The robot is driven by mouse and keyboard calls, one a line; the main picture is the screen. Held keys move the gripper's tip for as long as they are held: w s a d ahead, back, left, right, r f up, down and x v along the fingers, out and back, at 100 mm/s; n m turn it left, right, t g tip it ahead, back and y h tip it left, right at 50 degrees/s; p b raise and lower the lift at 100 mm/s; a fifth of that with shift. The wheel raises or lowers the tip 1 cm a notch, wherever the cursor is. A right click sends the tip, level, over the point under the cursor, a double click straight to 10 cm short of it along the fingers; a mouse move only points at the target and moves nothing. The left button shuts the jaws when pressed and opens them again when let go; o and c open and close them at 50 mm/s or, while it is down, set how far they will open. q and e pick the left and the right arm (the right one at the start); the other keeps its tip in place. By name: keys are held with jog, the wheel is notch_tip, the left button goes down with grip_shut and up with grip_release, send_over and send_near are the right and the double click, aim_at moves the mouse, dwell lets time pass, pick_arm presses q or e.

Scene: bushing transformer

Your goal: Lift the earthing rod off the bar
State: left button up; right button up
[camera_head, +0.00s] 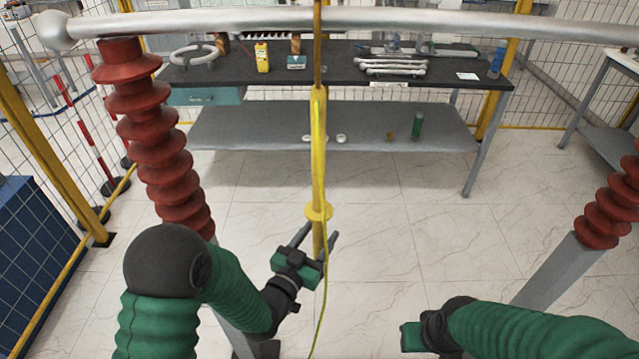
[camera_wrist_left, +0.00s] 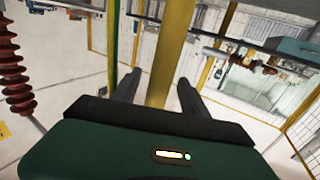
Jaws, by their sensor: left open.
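The yellow earthing rod (camera_head: 318,150) hangs upright from the grey metal bar (camera_head: 230,23), with its upper end at the bar. A round yellow collar (camera_head: 318,211) sits low on the rod, and a thin yellow-green cable runs down beside it. My left gripper (camera_head: 320,236) is open just below the collar, with its fingers on either side of the rod. In the left wrist view the rod (camera_wrist_left: 170,55) stands between the two spread fingers (camera_wrist_left: 158,88), and contact cannot be told. My right gripper (camera_head: 412,337) is low at the right; its fingers are not clearly visible.
Red ribbed insulators (camera_head: 155,140) stand left and right (camera_head: 615,200) beneath the bar. A workbench (camera_head: 340,72) with tools and a lower shelf (camera_head: 260,128) stands behind the rod. Yellow-framed mesh fencing surrounds the area. The tiled floor (camera_head: 420,220) between the insulators is clear.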

pick_arm(q)
jog(key=shift+a, duration=0.15)
jog(key=shift+s+a, duration=0.1)
jog(key=shift+c, duration=2)
jog(key=shift+d, duration=0.45)
grip_shut()
jog(key=shift+a, duration=0.25)
pick_arm(e)
jog(key=shift+a, duration=0.15)
pick_arm(q)
jog(key=shift+r, duration=0.1)
